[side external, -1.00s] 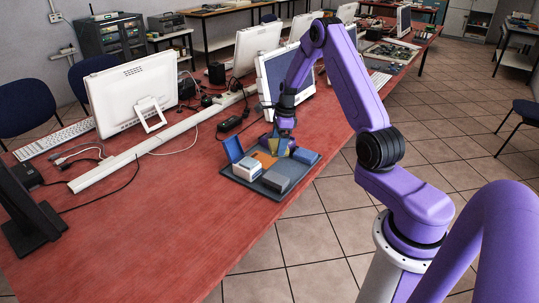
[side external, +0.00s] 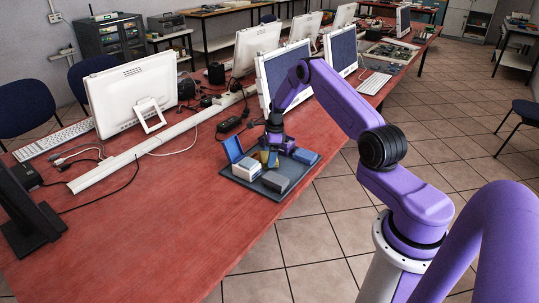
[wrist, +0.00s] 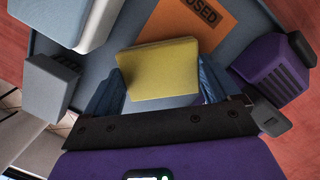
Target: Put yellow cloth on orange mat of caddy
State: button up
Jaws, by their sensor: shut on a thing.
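The yellow cloth (wrist: 158,68) is a folded block between the two blue fingers of my gripper (wrist: 160,80) in the wrist view. My gripper is shut on it. The orange mat (wrist: 200,22), printed "USED", lies in the caddy just beyond the cloth. The cloth's upper edge overlaps the mat's near edge in the picture; I cannot tell whether they touch. In the side view the cloth (side external: 268,158) shows below my gripper (side external: 272,150), over the middle of the grey-blue caddy (side external: 244,183). The mat is mostly hidden there.
In the caddy, a white-topped box (side external: 247,168) and a grey block (side external: 275,181) stand at the front, a blue upright panel (side external: 233,149) at the left and a blue block (side external: 305,156) at the right. A monitor (side external: 285,72) stands behind. The red table is clear at front left.

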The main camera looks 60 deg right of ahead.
jog(key=shift+f, duration=0.35)
jog(key=o, duration=0.7)
jog(key=shift+c, duration=0.2)
jog(key=shift+r, duration=0.1)
